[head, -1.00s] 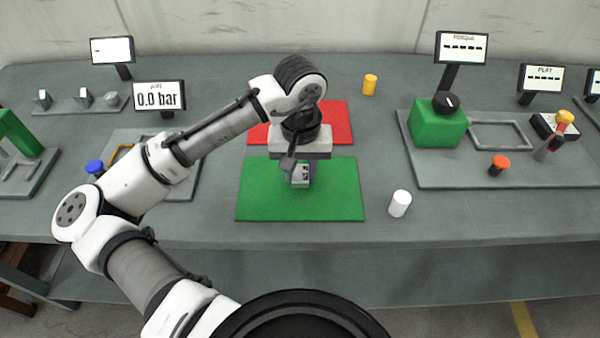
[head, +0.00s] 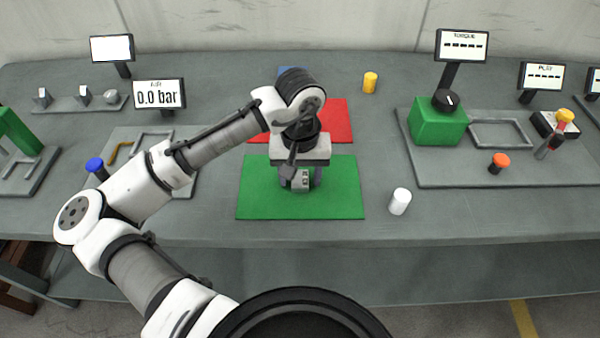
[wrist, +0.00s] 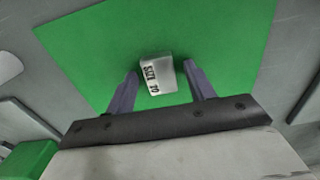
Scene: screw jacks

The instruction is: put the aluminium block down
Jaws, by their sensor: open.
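The aluminium block (head: 300,181) is a small silver-grey piece with dark lettering on one face. It sits on the green mat (head: 340,195), and it also shows in the wrist view (wrist: 157,75). My gripper (head: 300,183) is open just above the mat, with one finger on each side of the block. In the wrist view a gap shows between the block and each finger of my gripper (wrist: 160,80). Part of the block is hidden by my wrist in the head view.
A red mat (head: 337,118) lies behind the green one, with a blue patch (head: 292,72) beyond. A white cylinder (head: 400,202) stands right of the green mat and a yellow cylinder (head: 370,82) at the back. A green box (head: 437,124) stands on a grey plate at right.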

